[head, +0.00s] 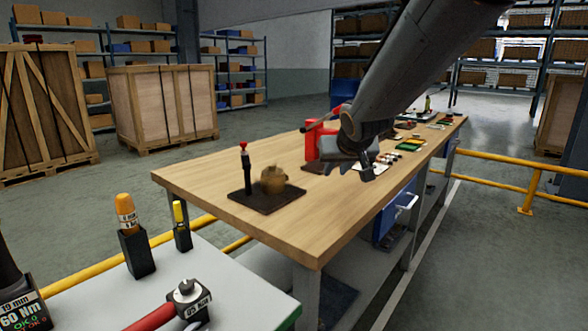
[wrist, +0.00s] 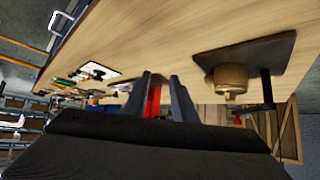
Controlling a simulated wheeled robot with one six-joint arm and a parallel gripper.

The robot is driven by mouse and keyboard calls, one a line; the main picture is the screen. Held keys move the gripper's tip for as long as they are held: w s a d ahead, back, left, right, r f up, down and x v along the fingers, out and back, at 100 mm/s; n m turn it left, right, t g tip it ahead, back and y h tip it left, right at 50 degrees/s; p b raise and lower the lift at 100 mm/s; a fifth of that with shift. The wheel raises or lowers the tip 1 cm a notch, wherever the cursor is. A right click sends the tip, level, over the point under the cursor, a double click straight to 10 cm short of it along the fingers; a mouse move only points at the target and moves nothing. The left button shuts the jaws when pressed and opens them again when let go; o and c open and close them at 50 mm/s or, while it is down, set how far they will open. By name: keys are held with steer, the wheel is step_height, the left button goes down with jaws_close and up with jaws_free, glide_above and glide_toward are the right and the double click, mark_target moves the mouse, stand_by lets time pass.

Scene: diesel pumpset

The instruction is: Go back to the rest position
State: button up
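My gripper (head: 366,170) hangs over the right part of the wooden workbench (head: 215,178), at the end of my arm, in the head view. In the wrist view my gripper's two fingers (wrist: 163,98) stand apart with nothing clearly held between them. A red piece shows in the gap, seemingly beyond the fingers. A brass-coloured round part (head: 273,180) sits on a dark plate (head: 240,197) on the bench, left of my gripper. It also shows in the wrist view (wrist: 229,80).
A black post with a red top (head: 246,165) stands on the dark plate. A red fixture (head: 312,142) stands close behind my gripper. Small parts (head: 388,158) lie farther along the bench. A near table (head: 225,285) holds tools. Yellow rails (head: 515,161) run beside the bench.

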steer(key=s+d+f+g+b, duration=0.1)
steer(key=s+f+g, duration=0.3)
steer(key=s, duration=0.8)
steer(key=s+d+f+g+b, duration=0.15)
steer(key=s+f, duration=0.45)
steer(key=s, duration=0.6)
steer(key=s+f+g, duration=0.4)
steer(key=s, duration=0.8)
steer(key=d+r+m+h+p, duration=0.1)
steer(key=d+r+p, duration=0.5)
steer(key=p, duration=0.6)
steer(key=shift+s, duration=0.3)
